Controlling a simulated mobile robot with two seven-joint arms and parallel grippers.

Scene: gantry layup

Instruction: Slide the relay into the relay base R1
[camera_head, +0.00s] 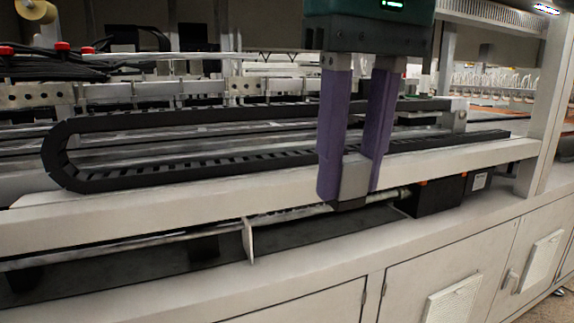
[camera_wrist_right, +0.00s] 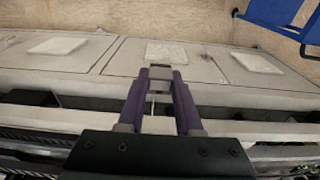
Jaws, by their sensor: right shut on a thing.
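My right gripper (camera_head: 352,180) comes down from above with two long purple fingers. They are shut on a small grey block with a dark lower end, the relay (camera_head: 354,182). It hangs upright in front of the pale beam. In the right wrist view the relay (camera_wrist_right: 160,73) sits between the fingertips. A black box (camera_head: 437,197) with orange spots stands on the ledge to the right of the relay, apart from it. I cannot tell whether this is the relay base R1; no R1 label is readable. My left gripper is not in view.
A black cable chain (camera_head: 150,120) loops behind the pale beam (camera_head: 110,215). A thin upright plate (camera_head: 249,240) stands on the ledge to the left. A second black box (camera_head: 478,181) with a white label is farther right. A pale post (camera_head: 548,100) rises at the right.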

